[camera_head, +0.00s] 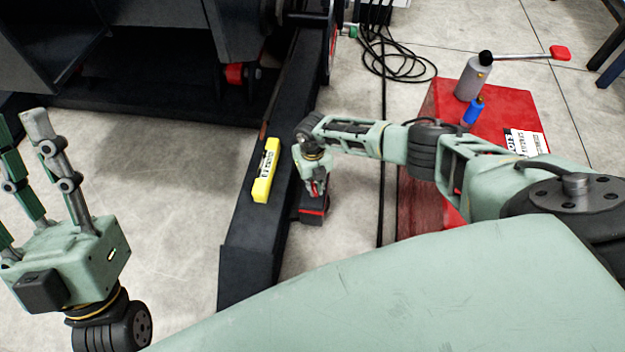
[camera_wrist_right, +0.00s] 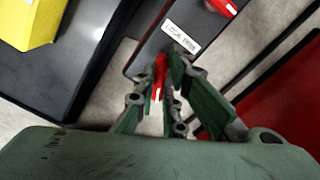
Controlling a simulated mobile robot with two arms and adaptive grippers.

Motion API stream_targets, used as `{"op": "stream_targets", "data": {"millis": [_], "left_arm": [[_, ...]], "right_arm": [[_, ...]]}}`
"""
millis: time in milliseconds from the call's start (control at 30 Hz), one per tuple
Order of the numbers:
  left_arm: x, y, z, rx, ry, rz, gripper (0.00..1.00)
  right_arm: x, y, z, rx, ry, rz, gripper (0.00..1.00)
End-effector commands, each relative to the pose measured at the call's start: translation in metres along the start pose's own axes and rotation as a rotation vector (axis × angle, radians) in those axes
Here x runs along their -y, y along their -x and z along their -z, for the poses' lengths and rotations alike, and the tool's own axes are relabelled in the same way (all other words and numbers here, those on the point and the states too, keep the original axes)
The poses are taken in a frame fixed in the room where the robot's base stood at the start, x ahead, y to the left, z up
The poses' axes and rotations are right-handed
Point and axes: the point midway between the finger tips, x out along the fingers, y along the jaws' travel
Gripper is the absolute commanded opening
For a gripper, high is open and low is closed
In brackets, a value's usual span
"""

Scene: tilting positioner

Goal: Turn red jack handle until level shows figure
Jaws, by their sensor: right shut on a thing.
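A black jack (camera_head: 313,208) with red parts stands on the floor against the right side of a dark beam. It also shows in the right wrist view (camera_wrist_right: 150,52), with a white label. My right gripper (camera_head: 315,186) reaches down over it. In the right wrist view, my right gripper (camera_wrist_right: 166,78) is shut on the red jack handle (camera_wrist_right: 160,72), which stands between its fingers. A yellow level (camera_head: 265,180) lies on the beam left of the gripper; its display is too small to read. My left gripper (camera_head: 22,130) is open and empty at the far left, fingers up.
The dark beam (camera_head: 245,240) runs from the heavy machine (camera_head: 150,55) towards me. A black cable coil (camera_head: 400,60) lies behind. Floor between left gripper and beam is clear.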

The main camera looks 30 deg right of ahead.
Motion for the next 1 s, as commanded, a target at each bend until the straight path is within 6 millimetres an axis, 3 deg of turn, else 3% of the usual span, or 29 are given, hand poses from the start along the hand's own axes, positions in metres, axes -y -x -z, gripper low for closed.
{"op": "stream_targets", "data": {"millis": [400,433,633,1000], "left_arm": [[0.0002,-0.0001,-0.0024,0.012,-0.001,0.0,0.4],[0.0002,-0.0001,-0.0024,0.012,-0.001,0.0,0.4],[0.0001,-0.0001,-0.0022,0.012,-0.001,0.0,0.4],[0.0004,-0.0002,-0.0026,0.012,-0.001,0.0,0.4]], "right_arm": [[0.0005,0.0001,-0.0002,0.0,-0.006,0.001,0.0],[0.0005,0.0001,-0.0002,0.0,-0.006,0.001,0.12],[0.0004,0.0001,-0.0002,0.0,-0.005,0.001,0.29],[-0.0001,0.0033,-0.0007,0.001,-0.004,-0.001,0.29]]}}
